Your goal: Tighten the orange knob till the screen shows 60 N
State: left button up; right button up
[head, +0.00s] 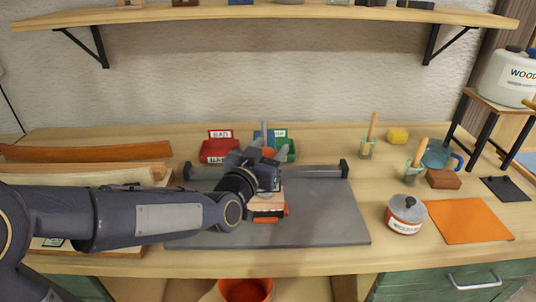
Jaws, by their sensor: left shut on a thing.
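The orange knob (268,152) shows as a small orange patch between the fingers of my left gripper (271,149). The gripper is shut on it, above a clamp-like stack of pale wood (266,204) with orange parts, on the grey board (330,225). My arm and gripper cover much of this stack. No screen or force reading can be made out in this view. My right gripper is not in view.
Red (219,148) and green (288,143) labelled boxes stand behind the gripper. Bent laths (85,151) lie at left. A lidded pot (406,214), an orange mat (468,221) and glasses with brushes (368,148) are at right. An orange bucket (245,289) stands below the front edge.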

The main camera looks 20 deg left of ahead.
pick_arm(q)
jog(key=o, duration=1)
jog(key=s, duration=0.2)
jog(key=s+a, duration=0.1)
jog(key=s, duration=0.4)
jog(key=shift+s+a, duration=0.3)
jog(key=shift+s, duration=0.05)
jog(key=s+a+f+n+g+p, duration=0.1)
jog(key=s+f+g+p, duration=0.1)
jog(key=s+g, duration=0.2)
jog(key=s+a+f+n+g+p, duration=0.1)
jog(key=s+g, duration=0.3)
jog(key=s, duration=0.6)
jog(key=s+a+f+n+g+p, duration=0.2)
jog(key=s+f+g+p, duration=0.1)
jog(key=s, duration=0.5)
jog(key=shift+a+f+g+p, duration=0.2)
jog(key=shift+a+g+p, duration=0.1)
jog(key=shift+g, duration=0.2)
